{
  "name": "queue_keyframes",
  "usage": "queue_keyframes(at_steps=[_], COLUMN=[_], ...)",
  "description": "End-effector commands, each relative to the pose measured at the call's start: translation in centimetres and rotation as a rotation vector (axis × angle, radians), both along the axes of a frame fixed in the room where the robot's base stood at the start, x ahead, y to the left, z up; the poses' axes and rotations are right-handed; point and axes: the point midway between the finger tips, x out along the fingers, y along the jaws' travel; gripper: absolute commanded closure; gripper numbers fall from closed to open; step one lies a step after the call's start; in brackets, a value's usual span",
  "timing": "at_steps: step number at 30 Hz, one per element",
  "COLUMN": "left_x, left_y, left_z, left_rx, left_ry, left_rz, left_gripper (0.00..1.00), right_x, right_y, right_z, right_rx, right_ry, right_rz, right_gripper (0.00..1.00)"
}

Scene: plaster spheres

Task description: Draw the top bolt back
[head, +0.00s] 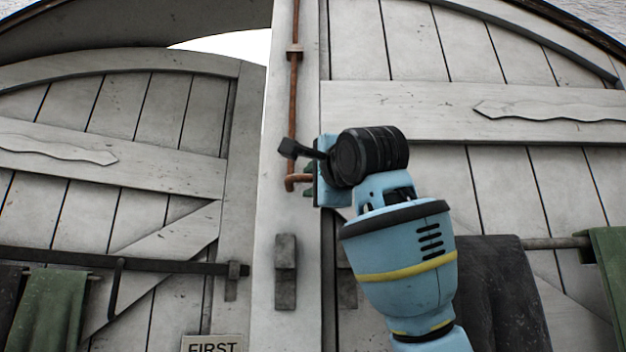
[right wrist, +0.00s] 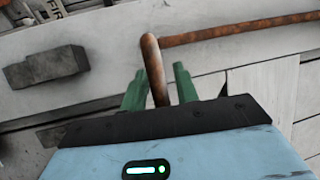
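The top bolt (head: 293,110) is a rusty brown rod running upright along the meeting edge of the white plank doors, with a guide bracket (head: 294,51) high on it. Its lower end bends into a short handle (head: 297,180). My right gripper (head: 308,182) is at this handle, partly hidden behind its own wrist in the head view. In the right wrist view the handle (right wrist: 156,75) stands between the two green fingers, with narrow gaps showing beside it, so the gripper looks open around it. My left gripper is not in view.
The left door leaf (head: 190,115) stands back from the right leaf (head: 430,65). A grey wooden block (head: 286,270) sits below the bolt. Dark cloth (head: 500,290) and green cloth (head: 608,270) hang on a rail at right. A sign (head: 212,343) is at the bottom.

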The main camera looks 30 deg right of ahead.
Motion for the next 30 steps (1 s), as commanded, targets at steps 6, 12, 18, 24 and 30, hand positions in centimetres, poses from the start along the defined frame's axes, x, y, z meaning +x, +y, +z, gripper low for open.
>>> queue_keyframes(at_steps=[6, 12, 18, 24, 30], left_x=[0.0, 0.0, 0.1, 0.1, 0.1], left_y=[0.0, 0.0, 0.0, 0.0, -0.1], left_z=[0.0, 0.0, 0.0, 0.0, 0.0], left_rx=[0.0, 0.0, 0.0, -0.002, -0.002], left_ry=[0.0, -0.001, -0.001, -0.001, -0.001], left_rz=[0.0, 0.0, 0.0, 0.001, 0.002], left_gripper=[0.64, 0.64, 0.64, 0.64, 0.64], right_x=[0.0, 0.0, 0.1, 0.2, 0.1], right_y=[0.0, 0.0, 0.2, 0.2, 0.1], right_z=[0.0, 0.0, -0.9, -3.7, -5.4], right_rx=[0.0, 0.0, -0.002, -0.002, -0.001], right_ry=[0.0, 0.0, 0.001, 0.004, 0.003], right_rz=[0.0, 0.0, 0.002, 0.004, 0.002], right_gripper=[0.99, 1.0, 1.0, 1.0, 1.0])
